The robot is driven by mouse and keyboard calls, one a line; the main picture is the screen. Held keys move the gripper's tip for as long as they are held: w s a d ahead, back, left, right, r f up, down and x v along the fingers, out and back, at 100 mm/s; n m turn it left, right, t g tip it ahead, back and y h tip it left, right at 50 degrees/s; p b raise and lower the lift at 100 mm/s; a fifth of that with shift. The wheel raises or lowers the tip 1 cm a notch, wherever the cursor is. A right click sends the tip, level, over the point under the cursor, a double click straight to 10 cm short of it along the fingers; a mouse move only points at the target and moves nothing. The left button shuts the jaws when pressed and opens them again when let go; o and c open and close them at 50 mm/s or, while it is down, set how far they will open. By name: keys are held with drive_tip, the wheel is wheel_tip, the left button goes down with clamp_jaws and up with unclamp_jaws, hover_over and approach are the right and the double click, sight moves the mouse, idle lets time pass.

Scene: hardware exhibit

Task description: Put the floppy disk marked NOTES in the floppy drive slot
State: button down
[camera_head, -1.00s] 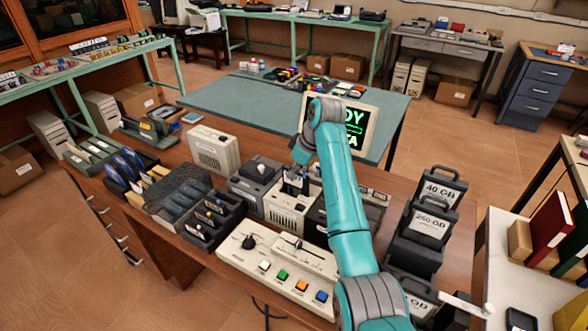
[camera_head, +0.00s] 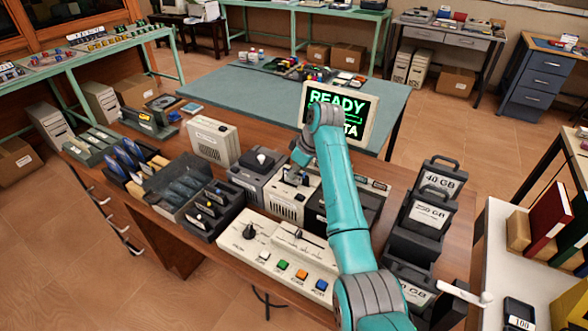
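My gripper (camera_head: 296,177) is small and dark, below my teal arm's wrist. It is over the top of a beige vented unit (camera_head: 286,205) in the middle of the desk. I cannot tell whether its fingers are open or hold anything. No floppy disk marked NOTES can be read in this view. A beige drive-like box (camera_head: 212,140) stands further left, and no slot on it can be made out. A monitor (camera_head: 364,118) behind my arm shows green text including READY, partly hidden by the arm.
Left of the gripper are a dark rack (camera_head: 212,212) and a tray with blue discs (camera_head: 127,160). A button panel (camera_head: 278,258) is in front. Black drive holders (camera_head: 422,215) stand right of my arm. The grey-green mat (camera_head: 225,100) has clear room behind the units.

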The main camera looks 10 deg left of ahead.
drive_tip(key=shift+f, duration=0.35)
drive_tip(key=c, duration=1.2)
unclamp_jaws()
drive_tip(key=shift+c, duration=0.2)
drive_tip(key=shift+r, duration=4)
